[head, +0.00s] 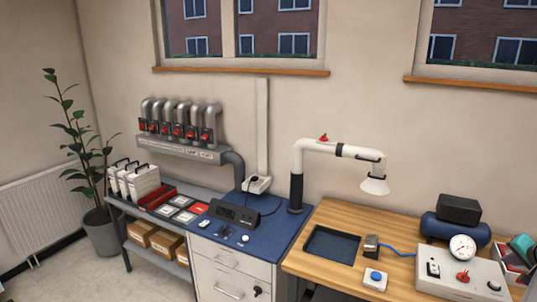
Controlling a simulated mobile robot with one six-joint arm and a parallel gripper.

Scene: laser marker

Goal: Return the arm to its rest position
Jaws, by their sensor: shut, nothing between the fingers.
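My gripper and my arm do not show in the head view. A white bent extraction tube (327,146) with black joints stands at the back, where the blue-topped cabinet meets the wooden bench. Its flared white hood (374,185) hangs over the wooden bench (395,258), apart from its top. I cannot tell whether the task's arm means this tube or my own arm.
A black control box (235,217) sits on the blue cabinet top. The wooden bench holds a dark tray (331,245), a blue-button box (374,279), a gauge panel (462,267) and a blue tank (455,231). A potted plant (99,232) stands at left.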

